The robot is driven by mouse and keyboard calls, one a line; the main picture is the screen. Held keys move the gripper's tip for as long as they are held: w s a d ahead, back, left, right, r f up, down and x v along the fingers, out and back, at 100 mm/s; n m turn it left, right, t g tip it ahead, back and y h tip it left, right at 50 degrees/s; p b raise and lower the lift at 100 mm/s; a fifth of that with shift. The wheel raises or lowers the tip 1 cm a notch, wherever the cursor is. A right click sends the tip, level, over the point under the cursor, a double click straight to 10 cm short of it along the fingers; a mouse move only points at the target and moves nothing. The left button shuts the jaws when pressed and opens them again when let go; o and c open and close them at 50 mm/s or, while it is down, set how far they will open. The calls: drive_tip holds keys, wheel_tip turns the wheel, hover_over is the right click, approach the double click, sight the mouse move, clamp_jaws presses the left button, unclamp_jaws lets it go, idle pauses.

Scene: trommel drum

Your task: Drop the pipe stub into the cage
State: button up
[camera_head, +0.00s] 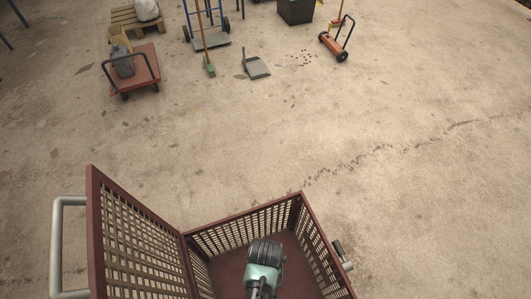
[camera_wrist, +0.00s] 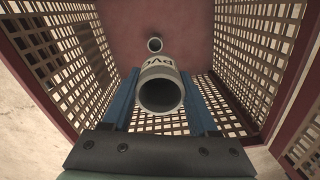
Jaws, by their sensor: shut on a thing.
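The pipe stub (camera_wrist: 160,88) is a pale grey tube with dark lettering on its side, its open end facing the wrist camera. My gripper (camera_wrist: 159,76) is shut on it, with a blue finger on each side. The cage (camera_head: 246,215) is a dark red box with lattice walls, its top open, at the bottom of the head view. Its walls and red floor surround the stub in the wrist view. My wrist hangs over the cage opening and hides the fingers and stub in the head view.
The cage lid (camera_head: 138,258) stands raised at left, with a grey handle (camera_head: 57,245). A latch (camera_head: 342,252) is on the right side. Carts, a broom and a dustpan stand far back; the concrete between is clear.

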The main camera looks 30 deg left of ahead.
drive_tip(key=shift+f, duration=0.15)
drive_tip(key=o, duration=1.4)
wheel_tip(320, 180, up, 13)
